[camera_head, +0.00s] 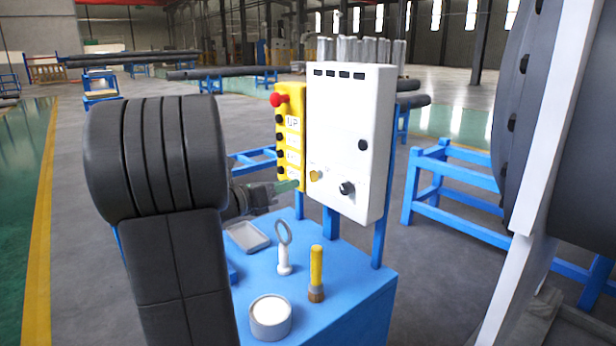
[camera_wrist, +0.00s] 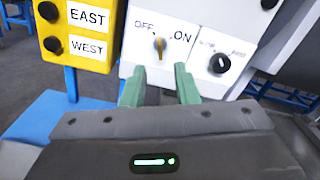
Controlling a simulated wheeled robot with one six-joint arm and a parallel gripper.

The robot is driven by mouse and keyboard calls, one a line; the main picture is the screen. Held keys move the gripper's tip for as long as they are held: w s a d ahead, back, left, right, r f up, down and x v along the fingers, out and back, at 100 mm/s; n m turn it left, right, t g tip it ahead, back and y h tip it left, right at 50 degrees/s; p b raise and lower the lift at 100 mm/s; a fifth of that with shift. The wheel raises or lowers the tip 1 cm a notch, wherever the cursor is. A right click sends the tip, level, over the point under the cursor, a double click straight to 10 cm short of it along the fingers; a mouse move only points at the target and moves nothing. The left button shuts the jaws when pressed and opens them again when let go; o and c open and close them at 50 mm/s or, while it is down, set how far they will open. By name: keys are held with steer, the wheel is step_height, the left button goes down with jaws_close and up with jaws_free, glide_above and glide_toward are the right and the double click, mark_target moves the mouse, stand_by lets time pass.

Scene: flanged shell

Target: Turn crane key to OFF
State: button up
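The crane key (camera_wrist: 160,46) is a small brass key on the white control box (camera_head: 350,130). In the wrist view it stands about upright below the OFF and ON labels, and I cannot tell which label it is set to. In the head view the key (camera_head: 316,175) is at the box's lower left. My gripper (camera_wrist: 158,78) has green fingers spread apart with nothing between them. The key lies ahead of the gap, apart from the fingertips. In the head view my gripper (camera_head: 290,186) is just left of the key, partly hidden by my arm.
A black selector knob (camera_wrist: 219,63) sits right of the key. A yellow pendant (camera_head: 290,140) with a red button hangs left of the box. On the blue table (camera_head: 350,280) below stand a tray (camera_head: 248,236), a ring-topped stand (camera_head: 284,250), a yellow-handled tool (camera_head: 316,270) and a round tin (camera_head: 270,317).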

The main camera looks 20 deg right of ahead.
mark_target(315, 176)
steer(key=x, duration=0.7)
steer(key=shift+d+p, duration=0.3)
steer(key=shift+p, duration=0.15)
steer(key=shift+w, duration=0.1)
jaws_close()
